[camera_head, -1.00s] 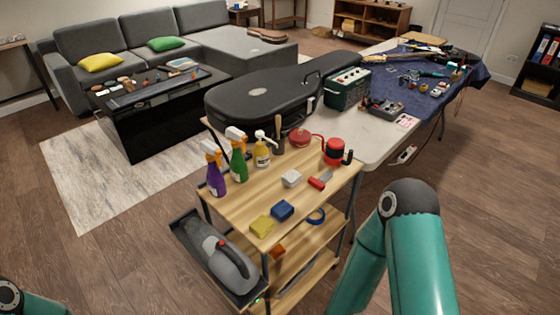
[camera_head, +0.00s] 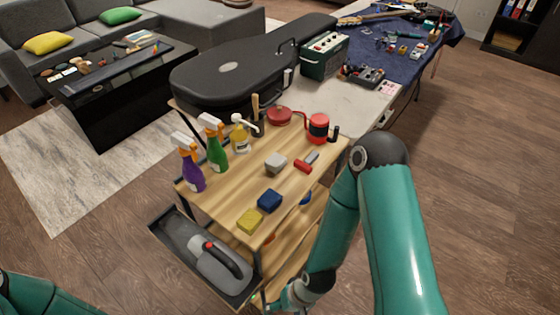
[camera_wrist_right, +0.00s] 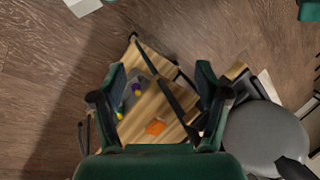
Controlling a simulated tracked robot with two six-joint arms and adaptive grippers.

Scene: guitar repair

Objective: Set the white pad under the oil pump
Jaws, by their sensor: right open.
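A whitish-grey block (camera_head: 276,163), likely the white pad, lies on the wooden top of the cart (camera_head: 225,190). A yellow bottle with a white pump head (camera_head: 241,140), likely the oil pump, stands upright near the back of the cart top, apart from the block. My right gripper (camera_head: 283,300) is low by the cart's front edge, below its top and away from both. In the right wrist view the right gripper (camera_wrist_right: 161,70) is open, with nothing between its fingers. My left arm shows at the lower left, but its gripper is out of view.
Purple (camera_head: 190,168) and green (camera_head: 214,148) spray bottles stand left of the pump bottle. A yellow sponge (camera_head: 249,220), blue block (camera_head: 269,201), red-handled tool (camera_head: 303,165) and red can (camera_head: 318,128) share the top. A vacuum (camera_head: 220,265) sits below left.

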